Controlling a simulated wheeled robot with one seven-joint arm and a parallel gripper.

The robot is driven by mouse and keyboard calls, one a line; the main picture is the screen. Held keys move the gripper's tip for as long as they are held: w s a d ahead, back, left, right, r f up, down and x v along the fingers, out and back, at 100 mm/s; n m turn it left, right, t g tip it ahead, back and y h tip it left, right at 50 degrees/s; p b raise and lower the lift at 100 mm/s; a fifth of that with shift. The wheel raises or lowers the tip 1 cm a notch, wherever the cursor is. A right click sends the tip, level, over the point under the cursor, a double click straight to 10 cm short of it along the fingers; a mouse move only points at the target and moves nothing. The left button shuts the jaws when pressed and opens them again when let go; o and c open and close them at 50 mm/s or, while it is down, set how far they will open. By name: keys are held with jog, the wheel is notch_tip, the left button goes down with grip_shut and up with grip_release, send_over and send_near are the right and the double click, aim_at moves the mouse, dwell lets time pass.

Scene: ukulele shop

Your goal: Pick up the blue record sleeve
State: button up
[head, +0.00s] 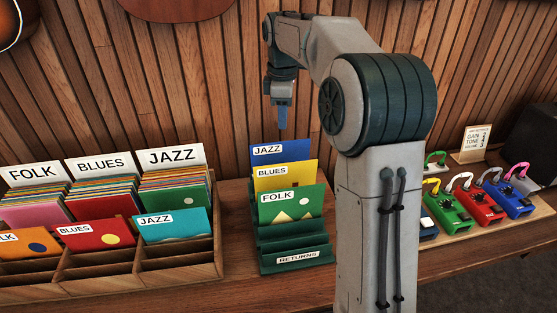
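The blue record sleeve (297,154) with a JAZZ label stands upright at the back of the green RETURNS rack (306,244). Its lower part is hidden behind a yellow BLUES sleeve (297,180) and a green FOLK sleeve (292,204). My gripper (282,121) points down in the picture just above the top edge of the blue sleeve. A small gap shows between its tips and the sleeve. I see the fingers edge-on, so I cannot tell whether they are apart.
A wooden crate (100,275) of sleeves stands at left, with a teal JAZZ sleeve (186,226) at its front. Several coloured pedals (480,205) and a small sign (476,140) are at right. A slatted wall (225,100) rises behind. The counter is clear before the rack.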

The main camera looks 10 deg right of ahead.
jog(key=w+f+n, duration=0.1)
jog(key=w+n, duration=0.2)
jog(key=w, duration=0.3)
send_over(282, 148)
jog(key=shift+g, duration=0.3)
notch_tip(282, 148, down, 9)
jog(key=shift+a+r+p, duration=0.15)
jog(key=shift+p, duration=0.2)
jog(key=shift+w+f+p, duration=0.1)
jog(key=shift+f+p, duration=0.6)
jog(key=shift+f, duration=2)
grip_shut()
